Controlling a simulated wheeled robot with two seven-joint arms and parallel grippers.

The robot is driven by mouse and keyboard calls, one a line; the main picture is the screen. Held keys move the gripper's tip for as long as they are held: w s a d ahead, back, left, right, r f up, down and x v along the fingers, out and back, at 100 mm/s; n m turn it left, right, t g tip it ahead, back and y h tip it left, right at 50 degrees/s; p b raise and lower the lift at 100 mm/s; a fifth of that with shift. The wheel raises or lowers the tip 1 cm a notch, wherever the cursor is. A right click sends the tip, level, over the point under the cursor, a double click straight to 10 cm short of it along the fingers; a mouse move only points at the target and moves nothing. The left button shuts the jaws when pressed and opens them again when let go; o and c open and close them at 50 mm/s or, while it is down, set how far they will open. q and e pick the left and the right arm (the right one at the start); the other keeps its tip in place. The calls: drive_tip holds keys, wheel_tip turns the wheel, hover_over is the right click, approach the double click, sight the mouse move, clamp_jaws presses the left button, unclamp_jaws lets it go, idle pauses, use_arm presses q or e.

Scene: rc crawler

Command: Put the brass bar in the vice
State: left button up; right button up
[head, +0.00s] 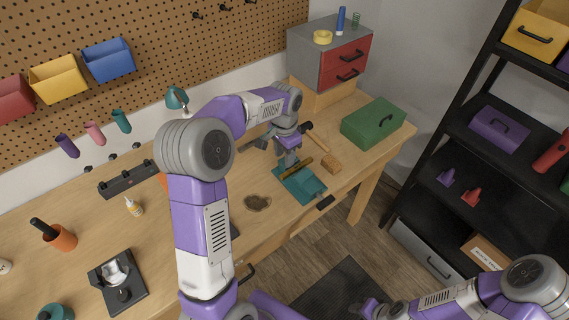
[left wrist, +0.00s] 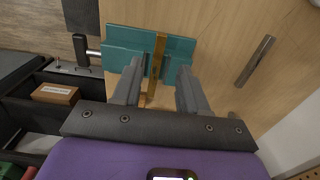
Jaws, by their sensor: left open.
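The teal vice (head: 309,191) stands near the table's front edge, with its dark handle (head: 325,202) toward the front; in the left wrist view its body (left wrist: 120,62) lies beyond my fingers. The brass bar (head: 297,168) is at the vice's top. In the left wrist view the bar (left wrist: 158,58) runs across the vice, its near end between my fingers. I cannot tell whether it sits down between the jaws. My left gripper (head: 288,158) is open just behind and above the bar, with a finger on each side (left wrist: 158,92) and visible gaps. My right gripper (head: 370,308) is low at the bottom edge, its jaws unclear.
A metal rod (left wrist: 255,60) lies on the table on the other side. A dark brown patch (head: 257,203) is left of the vice. A black shelf (head: 440,170) stands at right.

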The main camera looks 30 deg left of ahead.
use_arm(q)
wheel_tip(320, 180, up, 4)
drive_tip(key=shift+f, duration=0.2)
idle(0.4)
